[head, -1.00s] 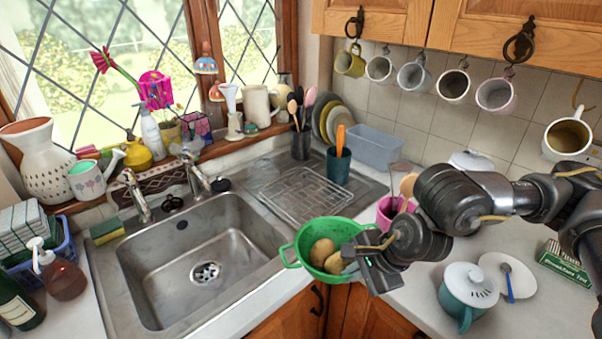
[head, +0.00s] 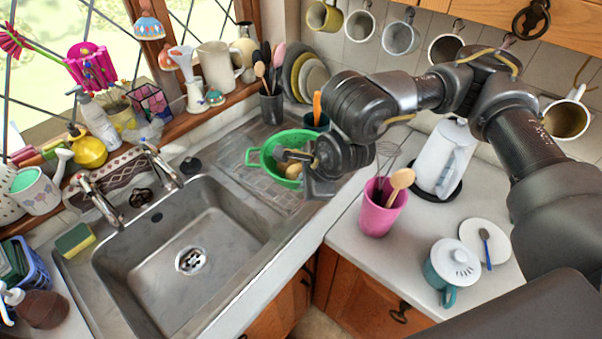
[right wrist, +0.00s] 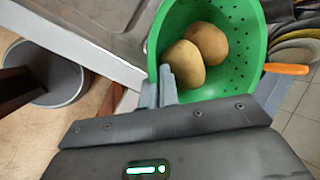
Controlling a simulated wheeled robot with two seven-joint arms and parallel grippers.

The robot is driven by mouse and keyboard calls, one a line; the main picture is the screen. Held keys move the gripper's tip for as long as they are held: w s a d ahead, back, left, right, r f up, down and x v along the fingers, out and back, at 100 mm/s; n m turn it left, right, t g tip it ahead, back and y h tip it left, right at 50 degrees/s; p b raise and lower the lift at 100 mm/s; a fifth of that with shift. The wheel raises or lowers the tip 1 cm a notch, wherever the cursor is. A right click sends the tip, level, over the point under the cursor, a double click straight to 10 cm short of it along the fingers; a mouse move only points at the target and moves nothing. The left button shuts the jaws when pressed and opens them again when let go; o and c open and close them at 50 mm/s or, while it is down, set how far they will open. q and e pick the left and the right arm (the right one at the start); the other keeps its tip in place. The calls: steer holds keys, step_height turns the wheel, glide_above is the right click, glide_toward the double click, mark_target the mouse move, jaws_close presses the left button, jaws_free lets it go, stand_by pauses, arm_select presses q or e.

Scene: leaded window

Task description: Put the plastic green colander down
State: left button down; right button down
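The green colander (head: 267,152) is in my right gripper (head: 308,172), over the draining board (head: 222,150) right of the sink. I cannot tell whether its base touches the board. In the right wrist view, my right gripper's fingers (right wrist: 162,88) are closed on the near edge of the colander (right wrist: 237,72), which holds two brown potatoes (right wrist: 208,43). The hand hides part of the colander in the head view. My left gripper is not in view.
The sink (head: 185,255) is empty, left of the board. A utensil pot (head: 270,105) and stacked plates (head: 300,80) stand behind the colander. A pink pot (head: 378,215), white kettle (head: 440,160) and teal lidded pot (head: 452,265) stand on the right counter.

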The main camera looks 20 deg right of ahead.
steer(key=w+d+f, duration=0.1)
steer(key=w, duration=0.1)
steer(key=w+d+f, duration=0.2)
steer(key=w, duration=0.1)
steer(key=shift+w, duration=0.3)
steer(key=w+f, duration=0.1)
steer(key=w+d+f, duration=0.1)
steer(key=f, duration=0.1)
steer(key=w+f, duration=0.1)
steer(key=shift+w+d+f+p, duration=0.25)
steer(key=shift+w+f+p, duration=0.05)
steer(key=shift+w+p, duration=0.05)
steer(key=shift+w+d+f, duration=0.15)
steer(key=shift+w+f, duration=0.1)
steer(key=shift+f, duration=0.05)
steer(key=f, duration=0.3)
steer(key=shift+w+f+p, duration=0.2)
steer(key=shift+f+p, duration=0.05)
steer(key=shift+p, duration=0.05)
steer(key=shift+f+b, duration=0.25)
steer(key=shift+b, duration=0.1)
steer(key=c, duration=1.7)
jaws_free()
steer(key=shift+s+r, duration=0.1)
